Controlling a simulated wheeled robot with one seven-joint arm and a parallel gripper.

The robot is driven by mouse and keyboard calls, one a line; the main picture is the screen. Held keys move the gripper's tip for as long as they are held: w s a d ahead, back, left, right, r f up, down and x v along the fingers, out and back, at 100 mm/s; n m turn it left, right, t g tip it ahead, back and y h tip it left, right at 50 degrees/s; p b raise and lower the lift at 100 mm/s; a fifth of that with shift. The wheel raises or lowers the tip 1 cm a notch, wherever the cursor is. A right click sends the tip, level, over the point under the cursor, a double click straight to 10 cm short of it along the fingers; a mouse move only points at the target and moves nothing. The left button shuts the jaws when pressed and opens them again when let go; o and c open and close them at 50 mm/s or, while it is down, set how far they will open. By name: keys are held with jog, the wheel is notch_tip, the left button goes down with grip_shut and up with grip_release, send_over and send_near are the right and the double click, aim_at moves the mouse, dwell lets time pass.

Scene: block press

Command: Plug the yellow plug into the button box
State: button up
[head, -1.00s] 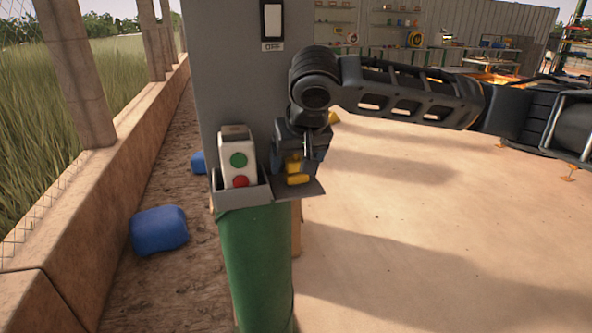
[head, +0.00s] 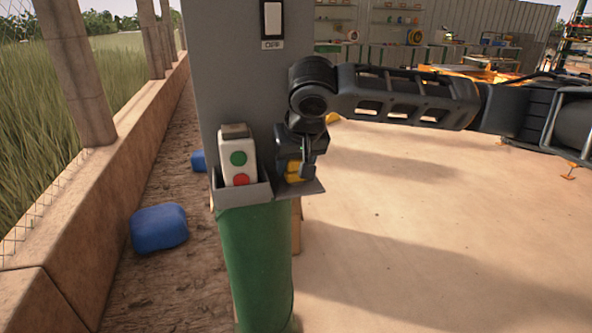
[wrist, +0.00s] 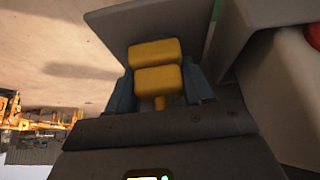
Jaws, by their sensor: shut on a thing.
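The yellow plug (head: 294,170) is at my gripper (head: 297,168), over the small grey shelf to the right of the button box. In the wrist view the yellow plug (wrist: 158,75) sits between the two bluish fingers of my gripper (wrist: 160,85), which is shut on it. The button box (head: 238,158) is white with a green button above a red one and stands in a grey holder (head: 243,193). In the wrist view only a pale corner of the box and part of its red button (wrist: 314,36) show. The socket on the box is not visible.
A grey panel (head: 228,70) with an OFF switch (head: 272,20) rises behind the box. A green post (head: 257,265) stands below the holder. Blue bundles (head: 159,229) lie by the low wall at left. The sandy ground at right is open.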

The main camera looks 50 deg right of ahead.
jog(key=shift+c, duration=1.2)
jog(key=shift+r, duration=0.5)
notch_tip(320, 180, up, 2)
jog(key=shift+r, duration=0.25)
jog(key=s+d+r+b, duration=0.1)
jog(key=s+d+r, duration=0.6)
jog(key=d, duration=0.2)
jog(key=shift+d+r+b, duration=0.15)
jog(key=shift+r+b, duration=0.1)
jog(key=shift+b, duration=0.1)
